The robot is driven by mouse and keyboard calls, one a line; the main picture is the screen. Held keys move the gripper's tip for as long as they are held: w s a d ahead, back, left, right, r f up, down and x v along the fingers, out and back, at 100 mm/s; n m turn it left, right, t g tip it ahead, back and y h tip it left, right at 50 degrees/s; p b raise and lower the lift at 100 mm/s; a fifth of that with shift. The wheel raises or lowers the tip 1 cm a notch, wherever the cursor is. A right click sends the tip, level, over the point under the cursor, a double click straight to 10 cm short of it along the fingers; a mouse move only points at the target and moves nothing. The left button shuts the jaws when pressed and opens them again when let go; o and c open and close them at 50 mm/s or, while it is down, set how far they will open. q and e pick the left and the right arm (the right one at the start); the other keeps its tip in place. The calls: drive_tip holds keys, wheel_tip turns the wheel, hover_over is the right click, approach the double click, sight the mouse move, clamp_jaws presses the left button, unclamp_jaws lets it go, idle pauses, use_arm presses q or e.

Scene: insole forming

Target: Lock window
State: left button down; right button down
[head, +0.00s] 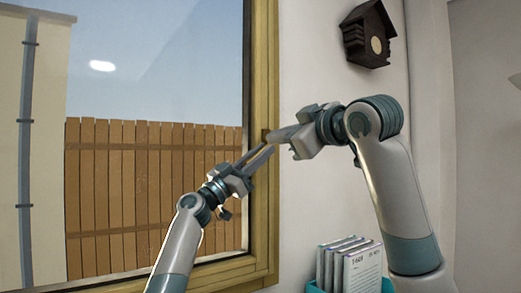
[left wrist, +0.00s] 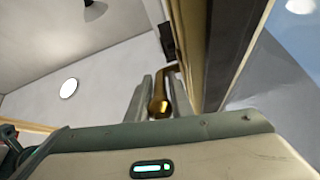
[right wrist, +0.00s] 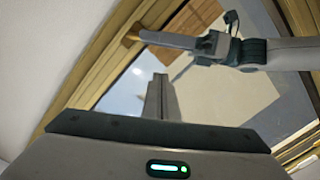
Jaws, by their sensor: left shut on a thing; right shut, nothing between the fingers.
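The window (head: 155,100) has a yellowish wooden frame (head: 262,215) and stands at the left in the head view. Its brass handle (left wrist: 161,104) shows in the left wrist view, its end between the two fingers of my left gripper (left wrist: 160,98). In the head view my left gripper (head: 262,157) reaches up and right to the frame's right side, where the handle is mostly hidden. My right gripper (head: 272,136) is shut and empty, pointing left just above it. In the right wrist view the right fingers (right wrist: 160,98) are together, apart from the handle (right wrist: 131,37).
A dark birdhouse (head: 368,35) hangs on the wall above my right arm. A teal holder (head: 315,287) with several upright booklets (head: 361,268) stands below, close to that arm. A wooden fence (head: 150,190) shows outside through the glass.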

drive_tip(key=shift+s+r, duration=0.3)
drive_tip(key=shift+r, duration=0.25)
drive_tip(key=shift+w+a, duration=0.1)
drive_tip(key=shift+a, duration=0.05)
drive_tip(key=w+a+f, duration=0.1)
drive_tip(key=w+a, duration=0.1)
drive_tip(key=w, duration=0.3)
drive_tip(key=w+a+f, duration=0.2)
drive_tip(key=w, duration=0.3)
drive_tip(key=shift+f, duration=0.3)
